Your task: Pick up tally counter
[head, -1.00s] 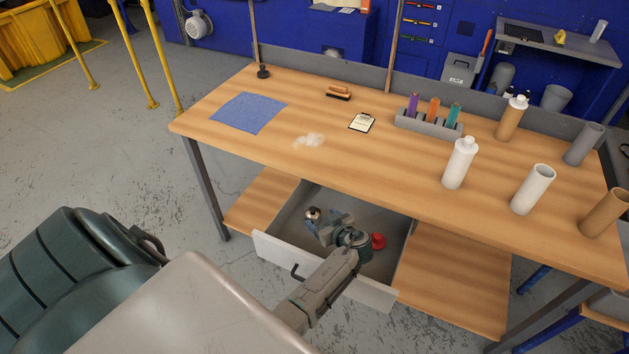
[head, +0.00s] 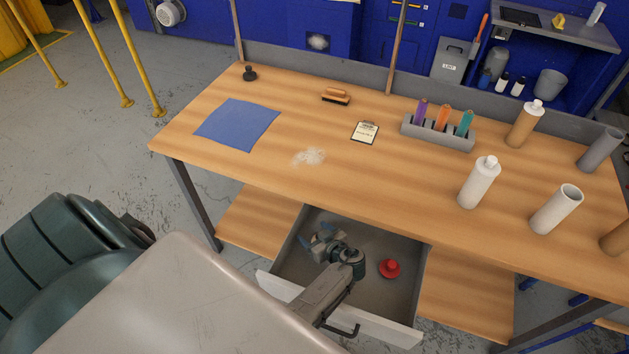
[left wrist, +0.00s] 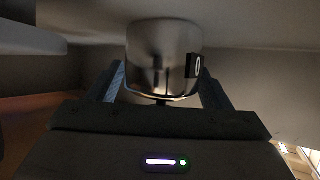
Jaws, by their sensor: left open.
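The tally counter (left wrist: 163,58) is a shiny round metal body with a small dark digit window on its side. In the left wrist view it stands between the two blue fingers of my left gripper (left wrist: 162,85), which are apart with one on either side; I cannot tell whether they touch it. In the head view my left gripper (head: 319,236) reaches down into the open drawer (head: 382,318) under the workbench, and there the counter is mostly hidden by the gripper. My right gripper is not in view.
A red round piece (head: 389,268) lies in the drawer, right of my left gripper. The drawer walls and the workbench (head: 270,165) edge enclose the arm. On top are a blue cloth (head: 237,124), brush (head: 336,96), clipboard (head: 365,132), bobbin rack (head: 438,132) and bottle (head: 479,182).

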